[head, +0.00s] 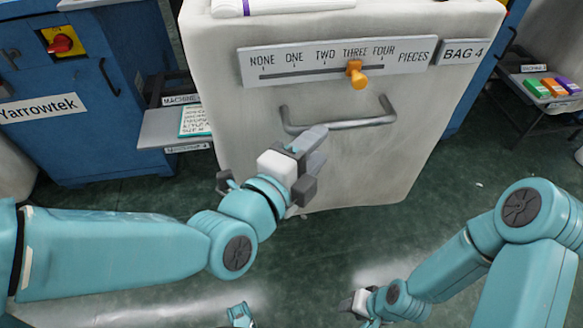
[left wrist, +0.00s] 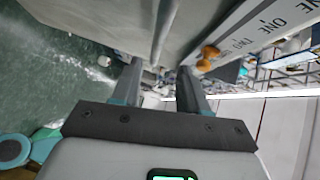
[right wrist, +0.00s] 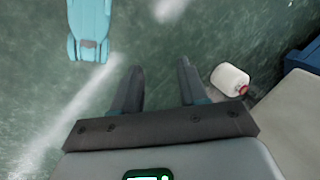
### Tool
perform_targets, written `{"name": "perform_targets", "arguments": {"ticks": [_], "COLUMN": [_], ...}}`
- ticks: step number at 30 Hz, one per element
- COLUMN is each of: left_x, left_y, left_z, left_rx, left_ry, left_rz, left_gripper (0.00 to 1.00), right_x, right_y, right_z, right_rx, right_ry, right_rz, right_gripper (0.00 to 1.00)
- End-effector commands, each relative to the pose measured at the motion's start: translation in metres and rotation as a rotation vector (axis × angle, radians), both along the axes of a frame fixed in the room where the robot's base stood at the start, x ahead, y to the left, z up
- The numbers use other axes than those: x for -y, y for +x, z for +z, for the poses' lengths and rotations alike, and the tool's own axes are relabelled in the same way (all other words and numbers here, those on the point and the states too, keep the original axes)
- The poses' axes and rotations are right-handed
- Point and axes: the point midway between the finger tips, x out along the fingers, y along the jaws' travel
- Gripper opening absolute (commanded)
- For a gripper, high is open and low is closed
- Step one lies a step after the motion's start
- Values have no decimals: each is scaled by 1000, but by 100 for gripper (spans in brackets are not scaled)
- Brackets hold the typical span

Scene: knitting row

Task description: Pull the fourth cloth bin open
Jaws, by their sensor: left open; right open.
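The fourth cloth bin (head: 240,110) is a large pale box with a "BAG 4" label, standing ahead of me in the head view. A grey bar handle (head: 345,124) crosses its front below a scale plate. The plate's orange knob (head: 356,74) sits under "THREE". My left gripper (head: 314,162) is open and empty just below the handle's left part. In the left wrist view the handle (left wrist: 164,30) runs down towards the gap between the open fingers (left wrist: 160,82); I cannot tell whether they touch. My right gripper (head: 350,303) is low over the floor, open and empty (right wrist: 158,78).
Blue machines (head: 90,135) flank the bin. A small shelf (head: 160,130) with a written card stands at its left. Another shelf (head: 535,75) with coloured blocks is at far right. A white cylinder with a red end (right wrist: 230,80) lies on the floor. The green floor before the bin is mostly clear.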

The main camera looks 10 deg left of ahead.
Motion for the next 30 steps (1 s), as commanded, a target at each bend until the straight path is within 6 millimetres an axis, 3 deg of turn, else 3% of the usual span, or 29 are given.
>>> {"name": "perform_targets", "arguments": {"ticks": [1, 7, 15, 30], "left_x": [-4, -18, -29, -30], "left_y": [-9, -35, -55, -58], "left_z": [-6, -4, 3, 5], "left_rx": [6, 5, -1, -3], "left_ry": [-5, -5, 0, 1], "left_rz": [-2, -3, 0, -3], "left_gripper": [44, 44, 44, 44], "right_x": [2, 8, 10, 10], "right_y": [1, 7, 15, 16], "right_z": [-15, -43, -53, -53], "right_rx": [1, 12, 35, 39], "right_ry": [-1, -6, -10, -11], "right_rz": [-7, -31, -40, -41], "right_gripper": [43, 43, 43, 43]}}
